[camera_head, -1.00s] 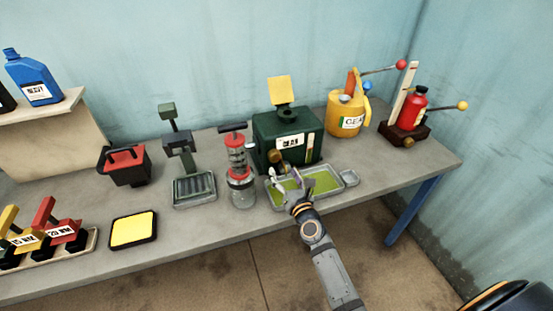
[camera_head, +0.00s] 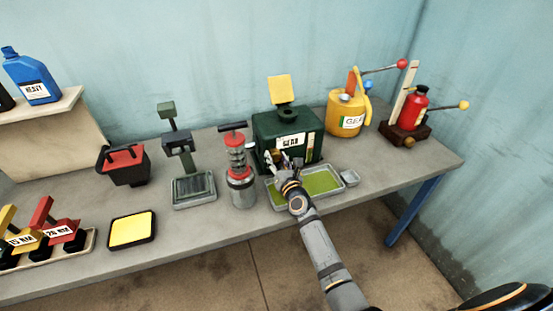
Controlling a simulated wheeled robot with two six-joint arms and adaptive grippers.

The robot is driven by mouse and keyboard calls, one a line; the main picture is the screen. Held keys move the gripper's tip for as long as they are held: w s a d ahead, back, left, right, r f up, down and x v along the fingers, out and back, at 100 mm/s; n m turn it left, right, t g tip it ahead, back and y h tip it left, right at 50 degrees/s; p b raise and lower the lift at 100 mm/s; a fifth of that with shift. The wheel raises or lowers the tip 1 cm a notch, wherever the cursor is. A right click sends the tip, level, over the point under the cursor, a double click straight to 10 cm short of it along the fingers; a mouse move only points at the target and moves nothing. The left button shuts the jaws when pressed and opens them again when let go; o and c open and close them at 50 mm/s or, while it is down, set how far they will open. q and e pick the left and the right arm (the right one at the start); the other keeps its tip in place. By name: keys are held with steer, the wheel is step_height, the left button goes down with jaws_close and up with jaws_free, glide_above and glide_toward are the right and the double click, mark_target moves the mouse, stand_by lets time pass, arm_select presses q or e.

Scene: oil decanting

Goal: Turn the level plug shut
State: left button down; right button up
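The dark green gear box (camera_head: 288,133) stands on the workbench with a yellow flap raised at its top. Its brass plug (camera_head: 275,156) is low on the front face and mostly hidden by my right gripper. My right gripper (camera_head: 284,163) is at the box's front, over the left end of the drip tray, with its fingers at the plug. The fingers are small and overlap the plug, so I cannot tell whether they touch it or are closed on it. My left gripper is not in view.
The metal tray (camera_head: 341,187) with green liquid lies before the box, a small dish (camera_head: 350,177) beside it. A red-and-clear pump cylinder (camera_head: 238,165) stands close left. A scale (camera_head: 193,189) is farther left. A yellow can (camera_head: 346,113) and red bottle (camera_head: 413,109) stand right.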

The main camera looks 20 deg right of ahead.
steer(key=c, duration=0.4)
steer(key=shift+n, duration=0.4)
steer(key=n, duration=0.4)
steer(key=shift+a+n, duration=0.1)
steer(key=shift+n, duration=0.3)
steer(key=n, duration=1.2)
steer(key=shift+a+f+n+b, duration=0.1)
steer(key=shift+f+n+b, duration=0.05)
steer(key=shift+n+b, duration=0.2)
steer(key=n, duration=0.5)
steer(key=shift+n, duration=0.25)
steer(key=shift+b, duration=0.3)
